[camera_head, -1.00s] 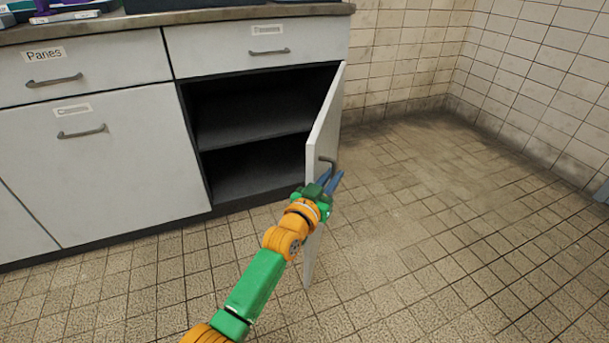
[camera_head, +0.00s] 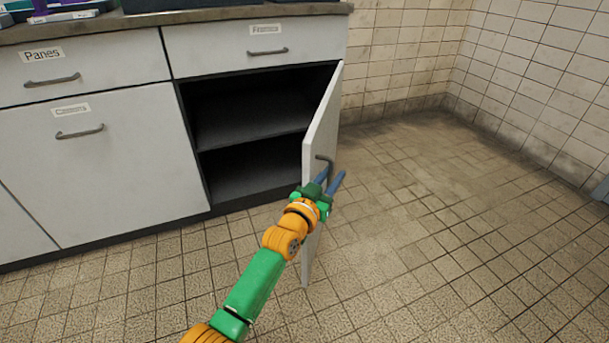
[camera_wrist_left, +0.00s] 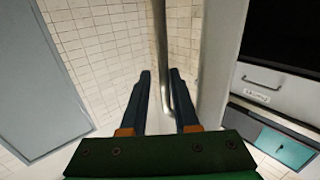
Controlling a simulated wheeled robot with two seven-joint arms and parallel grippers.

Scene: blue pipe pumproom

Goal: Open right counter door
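The right counter door (camera_head: 320,125) stands swung far out from the counter, with the dark shelved inside of the cabinet (camera_head: 255,125) showing. Its grey bar handle (camera_head: 329,161) is on the outer face. My left gripper (camera_head: 332,176) is at the handle with its two blue fingers spread. In the left wrist view the fingers (camera_wrist_left: 161,74) are apart, and the handle bar (camera_wrist_left: 166,55) runs between them, close to the right finger. The door's pale panel (camera_wrist_left: 213,65) is just right of that finger. The fingers do not appear closed on the handle. My right gripper is not in view.
A labelled drawer (camera_head: 255,46) sits above the open cabinet. More drawers and fronts (camera_head: 110,150) are to the left, under the worktop (camera_head: 190,17). The tiled floor (camera_head: 440,230) right of the door is clear, up to the tiled walls (camera_head: 400,60).

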